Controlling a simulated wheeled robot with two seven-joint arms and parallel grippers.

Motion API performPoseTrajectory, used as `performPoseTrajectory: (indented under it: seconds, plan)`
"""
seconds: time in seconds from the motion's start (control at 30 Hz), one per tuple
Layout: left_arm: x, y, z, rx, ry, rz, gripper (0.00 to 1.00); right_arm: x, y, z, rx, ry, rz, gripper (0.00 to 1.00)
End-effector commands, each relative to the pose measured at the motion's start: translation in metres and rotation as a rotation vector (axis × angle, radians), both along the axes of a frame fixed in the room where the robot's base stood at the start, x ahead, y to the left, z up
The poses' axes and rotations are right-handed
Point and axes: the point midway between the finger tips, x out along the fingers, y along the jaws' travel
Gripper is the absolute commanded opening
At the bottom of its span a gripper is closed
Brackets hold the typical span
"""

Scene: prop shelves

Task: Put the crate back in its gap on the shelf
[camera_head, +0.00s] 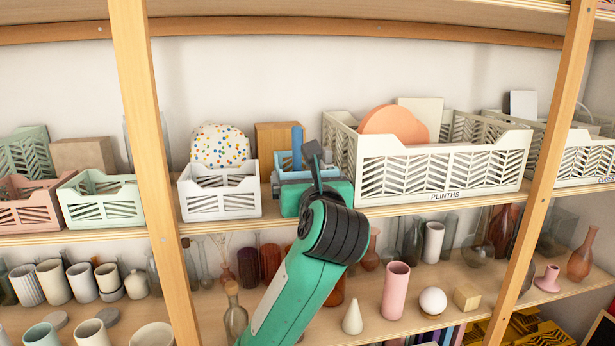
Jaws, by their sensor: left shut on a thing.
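My right gripper is not in view.
Two wooden uprights (154,160) (540,165) cross the view. The shelf below holds vases, cups and a pink cylinder (396,290).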

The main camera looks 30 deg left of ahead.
Motion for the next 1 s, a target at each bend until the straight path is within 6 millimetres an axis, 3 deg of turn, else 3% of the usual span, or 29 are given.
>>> performPoseTrajectory:
  seconds: [0.47, 0.5, 0.8, 1.0]
  plan:
    - [0.0, -0.001, -0.01, 0.0, -0.001, -0.002, 0.72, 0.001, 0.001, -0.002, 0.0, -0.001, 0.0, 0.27]
    - [0.0, 0.0, -0.008, 0.0, -0.001, -0.001, 1.0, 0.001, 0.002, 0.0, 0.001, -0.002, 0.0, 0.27]
    - [0.0, 0.0, -0.004, 0.001, -0.002, -0.001, 1.0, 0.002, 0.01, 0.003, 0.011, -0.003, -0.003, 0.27]
    - [-0.018, -0.014, -0.01, -0.003, -0.004, -0.005, 1.0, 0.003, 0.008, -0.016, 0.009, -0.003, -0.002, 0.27]
